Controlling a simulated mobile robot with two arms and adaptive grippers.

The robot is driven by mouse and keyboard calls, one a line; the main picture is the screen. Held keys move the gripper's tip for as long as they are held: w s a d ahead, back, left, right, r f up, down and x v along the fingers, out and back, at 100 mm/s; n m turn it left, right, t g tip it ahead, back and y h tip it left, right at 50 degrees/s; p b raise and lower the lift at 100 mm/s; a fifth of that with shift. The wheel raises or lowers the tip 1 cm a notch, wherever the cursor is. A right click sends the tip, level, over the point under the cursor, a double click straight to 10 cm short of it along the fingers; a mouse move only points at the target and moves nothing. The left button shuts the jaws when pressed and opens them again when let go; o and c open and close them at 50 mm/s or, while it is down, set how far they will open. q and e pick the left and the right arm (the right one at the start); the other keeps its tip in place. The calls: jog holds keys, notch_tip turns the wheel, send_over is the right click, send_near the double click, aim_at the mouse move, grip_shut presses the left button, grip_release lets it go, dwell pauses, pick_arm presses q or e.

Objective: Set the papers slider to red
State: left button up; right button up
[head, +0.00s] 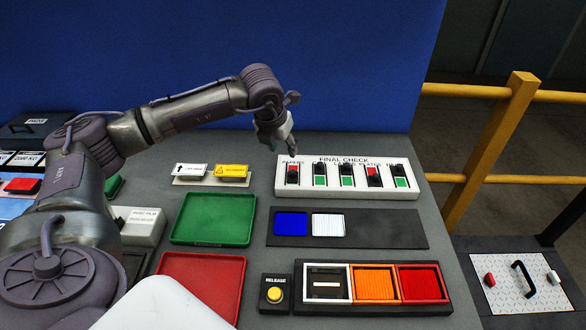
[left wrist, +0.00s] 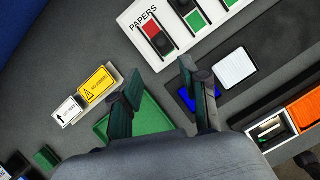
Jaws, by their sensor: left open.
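The white FINAL CHECK panel (head: 345,191) lies at the back right of the grey table. Its papers slider (head: 292,175) is the leftmost in the head view. In the left wrist view the papers slider (left wrist: 158,38) shows a red field at the PAPERS label end and a dark part at the other end. My left gripper (head: 291,148) is just behind and above the panel's left end, pointing down. In the left wrist view its two fingers (left wrist: 160,73) are apart with nothing between them.
Several other sliders share the panel. In front of it are a dark tray (head: 390,228) with blue and white tiles, green (head: 213,218) and red (head: 200,285) trays, and a yellow RELEASE button (head: 274,294). Left of it stand small signs (head: 210,173). A blue wall (head: 340,60) rises behind.

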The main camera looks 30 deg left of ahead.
aim_at(292, 171)
pick_arm(q)
jog(key=p+x, duration=0.3)
jog(key=x, duration=0.8)
jog(key=shift+f, duration=0.1)
jog(key=shift+x, duration=0.75)
grip_shut()
